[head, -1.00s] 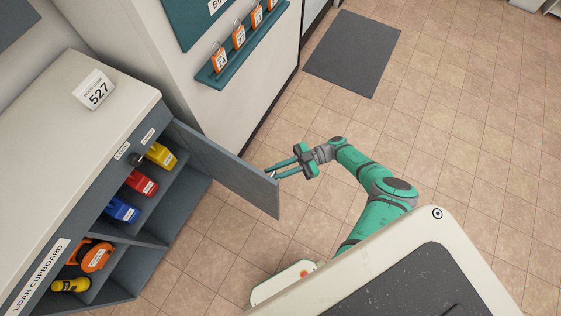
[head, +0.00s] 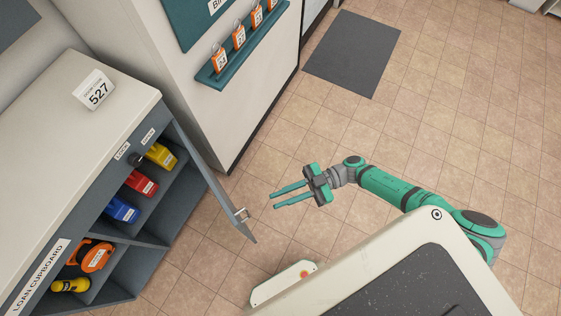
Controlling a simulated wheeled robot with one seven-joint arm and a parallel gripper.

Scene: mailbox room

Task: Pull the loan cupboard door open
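The loan cupboard (head: 112,157) is a grey unit with a pale top at the left of the head view. Its grey door (head: 203,172) stands swung out from the front, showing the shelves inside. A small handle (head: 241,214) is near the door's free edge. My gripper (head: 274,199) is to the right of the handle, over the floor. Its two green fingers are spread apart with nothing between them, and they point left toward the door without touching it.
Yellow, red and blue items (head: 141,184) and an orange tool (head: 96,256) sit on the shelves. A teal rack (head: 242,46) with orange padlock-like tags is on the wall behind. A dark mat (head: 352,54) lies on the open tiled floor.

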